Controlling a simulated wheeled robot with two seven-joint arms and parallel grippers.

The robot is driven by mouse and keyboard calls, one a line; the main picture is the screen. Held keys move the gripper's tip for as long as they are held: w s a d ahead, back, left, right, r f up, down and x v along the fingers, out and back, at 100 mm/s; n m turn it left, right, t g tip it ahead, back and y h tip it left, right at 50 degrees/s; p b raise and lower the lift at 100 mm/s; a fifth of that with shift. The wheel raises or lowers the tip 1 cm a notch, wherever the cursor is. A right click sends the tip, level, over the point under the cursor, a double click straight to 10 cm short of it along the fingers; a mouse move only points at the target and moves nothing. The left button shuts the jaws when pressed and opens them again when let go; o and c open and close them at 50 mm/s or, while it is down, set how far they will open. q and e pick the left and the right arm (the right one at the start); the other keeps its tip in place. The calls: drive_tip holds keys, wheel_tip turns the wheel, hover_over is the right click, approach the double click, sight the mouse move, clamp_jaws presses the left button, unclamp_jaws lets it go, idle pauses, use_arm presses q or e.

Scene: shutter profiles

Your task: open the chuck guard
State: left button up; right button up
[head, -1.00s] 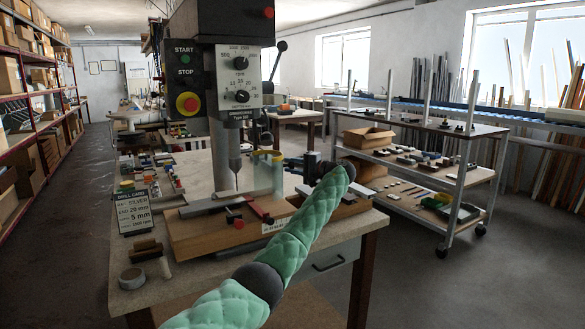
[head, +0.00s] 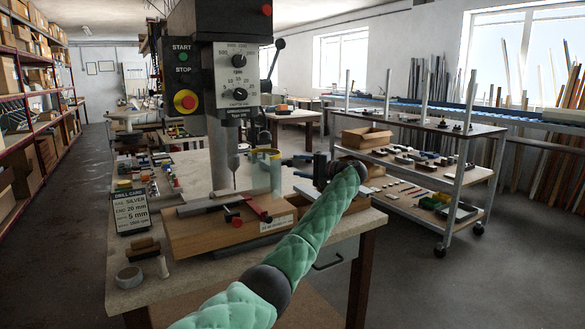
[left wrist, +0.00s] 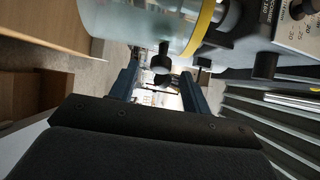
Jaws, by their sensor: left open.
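The chuck guard (head: 262,178) is a clear cylinder with a yellow rim, beside the drill chuck and bit on the drill press. In the left wrist view the guard (left wrist: 135,28) fills the upper part, with its yellow band on the right. A dark knob (left wrist: 161,63) sticks out from the guard's lower edge, in line with the gap between my fingers. My left gripper (head: 296,160) is to the right of the guard, open and pointing at it. Its two fingers are apart in the left wrist view (left wrist: 160,85); contact with the knob cannot be told. My right gripper is out of view.
The drill press control panel (head: 237,75) rises above the guard. A wooden board (head: 215,230) with a metal bar and red-handled clamp lies below. The drill card (head: 131,207) stands at the table's left. A shelved trolley (head: 440,160) stands to the right.

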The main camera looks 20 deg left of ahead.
use_arm(q)
drive_tip(key=v, duration=0.3)
drive_tip(key=shift+d, duration=0.1)
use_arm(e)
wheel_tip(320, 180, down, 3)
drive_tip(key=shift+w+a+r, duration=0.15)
